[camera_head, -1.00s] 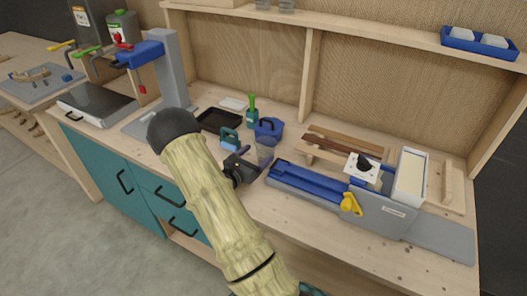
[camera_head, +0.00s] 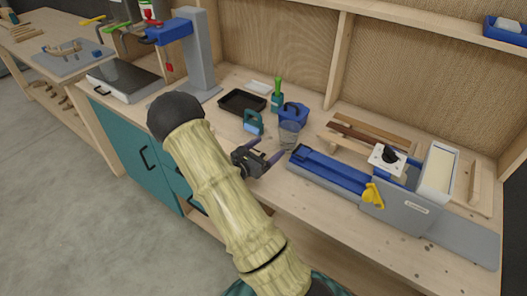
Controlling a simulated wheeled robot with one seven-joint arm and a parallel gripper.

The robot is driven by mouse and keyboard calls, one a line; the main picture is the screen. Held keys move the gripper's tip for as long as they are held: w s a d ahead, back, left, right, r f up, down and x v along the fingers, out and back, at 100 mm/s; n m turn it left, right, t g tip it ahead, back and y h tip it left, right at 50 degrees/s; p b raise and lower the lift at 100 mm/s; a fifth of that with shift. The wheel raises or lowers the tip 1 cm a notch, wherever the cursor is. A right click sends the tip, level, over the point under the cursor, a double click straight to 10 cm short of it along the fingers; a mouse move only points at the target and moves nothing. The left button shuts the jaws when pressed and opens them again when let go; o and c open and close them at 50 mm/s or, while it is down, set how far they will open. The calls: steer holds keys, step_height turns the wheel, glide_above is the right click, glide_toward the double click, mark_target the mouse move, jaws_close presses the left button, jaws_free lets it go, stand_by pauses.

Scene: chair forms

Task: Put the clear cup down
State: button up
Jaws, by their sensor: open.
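The clear cup (camera_head: 289,135) stands upright on the wooden workbench (camera_head: 330,212), between a blue container and the blue-railed machine. My gripper (camera_head: 268,146) is open, with its two purplish fingers pointing toward the cup. The fingertips are just in front of the cup and its body is not between them as far as I can see. My bamboo-like arm hides part of the bench front.
A blue container (camera_head: 294,115), a green bottle (camera_head: 278,98), a teal block-like tool (camera_head: 253,122) and a black tray (camera_head: 242,101) stand behind and left. The blue-and-grey machine (camera_head: 335,170) is close on the right. Bare bench lies in front.

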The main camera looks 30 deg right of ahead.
steer(key=s+m+g+y, duration=0.1)
steer(key=s+m, duration=0.1)
steer(key=s+m+g, duration=0.1)
steer(key=s+g, duration=0.1)
steer(key=s+r+m+g+y, duration=0.1)
steer(key=s+m+g, duration=0.1)
steer(key=s, duration=0.1)
steer(key=shift+s+a+m+y, duration=0.1)
steer(key=shift+a+m+y, duration=0.15)
steer(key=shift+m+y, duration=0.05)
steer(key=s+a+m+g+y, duration=0.1)
steer(key=s+m+y, duration=0.1)
steer(key=s+a+m+g+y, duration=0.1)
steer(key=s+a+m, duration=0.1)
steer(key=s+a+m+y, duration=0.1)
steer(key=s+a+y, duration=0.1)
steer(key=s, duration=0.1)
steer(key=shift+a+f+m+g+y, duration=0.25)
steer(key=shift+f+m+g+y, duration=0.05)
steer(key=shift+m+g, duration=0.1)
steer(key=a+r+m+t+y, duration=0.2)
steer(key=a+m+t+y, duration=0.1)
steer(key=a, duration=0.5)
steer(key=s+a+r+m+t+y, duration=0.1)
steer(key=a+r+m+t+y, duration=0.1)
steer(key=a+m+y, duration=0.4)
steer(key=shift+s+a+r+m+t, duration=0.2)
steer(key=shift+a+r+m+t, duration=0.2)
steer(key=shift+a+r+m, duration=0.35)
steer(key=shift+a+f, duration=0.1)
